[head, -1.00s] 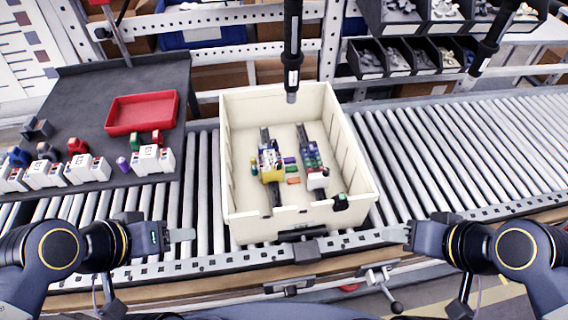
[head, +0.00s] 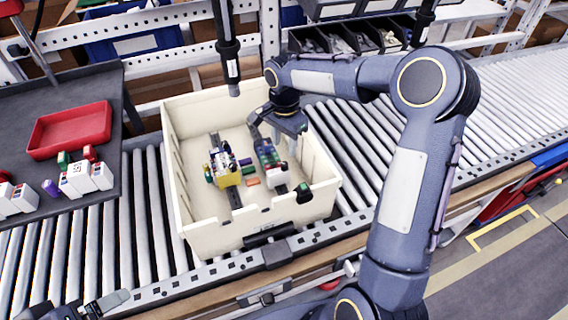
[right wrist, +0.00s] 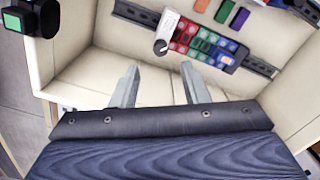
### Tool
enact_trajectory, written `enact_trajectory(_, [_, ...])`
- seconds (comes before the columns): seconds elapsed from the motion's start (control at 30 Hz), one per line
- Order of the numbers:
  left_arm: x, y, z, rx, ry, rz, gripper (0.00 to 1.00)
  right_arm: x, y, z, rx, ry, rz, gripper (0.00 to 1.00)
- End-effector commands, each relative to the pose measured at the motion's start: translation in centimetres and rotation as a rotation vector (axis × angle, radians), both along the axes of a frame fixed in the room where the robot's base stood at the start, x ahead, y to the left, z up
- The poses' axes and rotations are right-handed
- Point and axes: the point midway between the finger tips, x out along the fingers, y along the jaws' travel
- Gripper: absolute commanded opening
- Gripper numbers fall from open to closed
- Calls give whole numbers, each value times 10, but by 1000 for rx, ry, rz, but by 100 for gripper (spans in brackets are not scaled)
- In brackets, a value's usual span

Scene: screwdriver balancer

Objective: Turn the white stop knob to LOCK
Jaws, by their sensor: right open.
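I cannot read any LOCK marking. In the head view the white block (head: 276,177) sits at the near end of the right-hand rail inside the cream bin (head: 190,222). My right gripper (head: 276,140) is open and empty over the bin's right part; in its wrist view the fingertips (right wrist: 160,68) point toward the knob, apart from it. My left gripper (head: 108,302) is partly cut off at the lower left.
Colored modules (head: 225,168) and a second rail lie in the bin. A black block with a green face (head: 304,193) is on the bin's near right rim. A dark hanging tool (head: 230,65) is above the bin's back. A red tray (head: 70,130) sits on the left table.

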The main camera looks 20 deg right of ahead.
Motion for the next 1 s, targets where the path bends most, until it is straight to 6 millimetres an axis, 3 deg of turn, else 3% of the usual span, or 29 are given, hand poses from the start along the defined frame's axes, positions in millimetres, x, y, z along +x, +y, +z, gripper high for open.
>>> enact_trajectory(0.5, [0, 0, 8, 0, 0, 0, 87, 1, 0, -70, 0, 5, -9, 41])
enact_trajectory(0.87, [0, 0, 9, 0, 0, 0, 87, 1, 0, -79, 0, 1, -9, 41])
enact_trajectory(1.0, [0, 0, 9, 0, 0, 0, 87, 1, 0, -79, -1, 2, -9, 27])
